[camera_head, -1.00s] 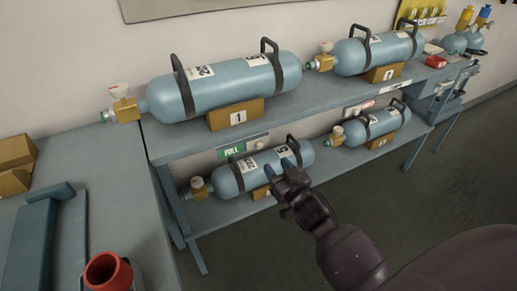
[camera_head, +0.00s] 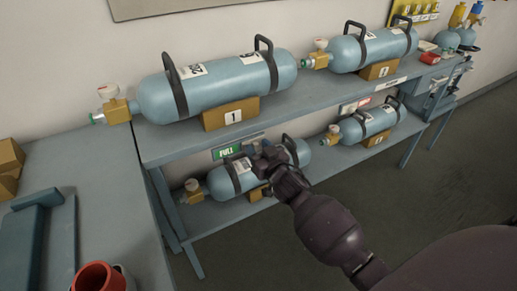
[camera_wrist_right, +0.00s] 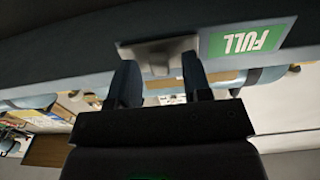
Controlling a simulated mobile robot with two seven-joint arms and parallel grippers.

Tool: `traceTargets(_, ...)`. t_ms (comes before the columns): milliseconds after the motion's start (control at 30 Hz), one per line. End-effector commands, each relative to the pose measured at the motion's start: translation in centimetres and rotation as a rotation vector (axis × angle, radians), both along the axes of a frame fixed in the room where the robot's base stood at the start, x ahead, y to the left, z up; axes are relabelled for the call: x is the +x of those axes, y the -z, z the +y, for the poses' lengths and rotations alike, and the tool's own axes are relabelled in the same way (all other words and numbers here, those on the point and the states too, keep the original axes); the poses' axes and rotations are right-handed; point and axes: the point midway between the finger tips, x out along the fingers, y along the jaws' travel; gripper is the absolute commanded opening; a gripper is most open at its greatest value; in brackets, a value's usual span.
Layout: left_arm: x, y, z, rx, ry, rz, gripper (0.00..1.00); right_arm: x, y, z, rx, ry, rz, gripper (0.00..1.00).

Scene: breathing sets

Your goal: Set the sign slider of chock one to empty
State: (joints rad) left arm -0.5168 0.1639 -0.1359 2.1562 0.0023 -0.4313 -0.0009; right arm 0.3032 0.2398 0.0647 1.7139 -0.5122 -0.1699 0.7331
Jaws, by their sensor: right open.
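Chock one (camera_head: 230,116) is a wooden block marked 1 under the large upper-left cylinder. Below it on the shelf's front edge, the sign shows green FULL (camera_head: 225,153); it also shows upside down in the wrist view (camera_wrist_right: 245,40). A pale grey slider piece (camera_wrist_right: 160,50) sits beside the green panel in the wrist view. My right gripper (camera_head: 263,152) is open in front of the shelf edge, just right of the green panel. In the wrist view its fingers (camera_wrist_right: 160,78) lie on either side of the grey piece; contact cannot be told. My left gripper is not in view.
A lower cylinder (camera_head: 222,182) lies on the shelf behind my right gripper. A workbench with a red cup (camera_head: 98,276) stands at left. The floor at right is clear.

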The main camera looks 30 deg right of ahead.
Motion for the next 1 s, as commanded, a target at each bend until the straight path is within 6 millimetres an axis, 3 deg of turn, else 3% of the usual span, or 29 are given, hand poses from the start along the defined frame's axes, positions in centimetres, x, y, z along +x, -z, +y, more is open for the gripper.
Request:
traceTargets(33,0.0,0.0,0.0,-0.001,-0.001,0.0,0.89,0.0,0.0,0.0,0.0,0.0,0.0,0.42)
traceTargets(300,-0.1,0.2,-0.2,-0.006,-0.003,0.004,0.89,0.0,0.0,0.0,0.0,0.0,0.0,0.0)
traceTargets(667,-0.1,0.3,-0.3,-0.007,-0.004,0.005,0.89,0.0,0.0,0.9,0.003,0.0,-0.001,0.0)
traceTargets(1000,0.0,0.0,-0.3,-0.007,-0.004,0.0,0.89,0.4,0.1,6.6,0.005,0.0,0.0,0.0)
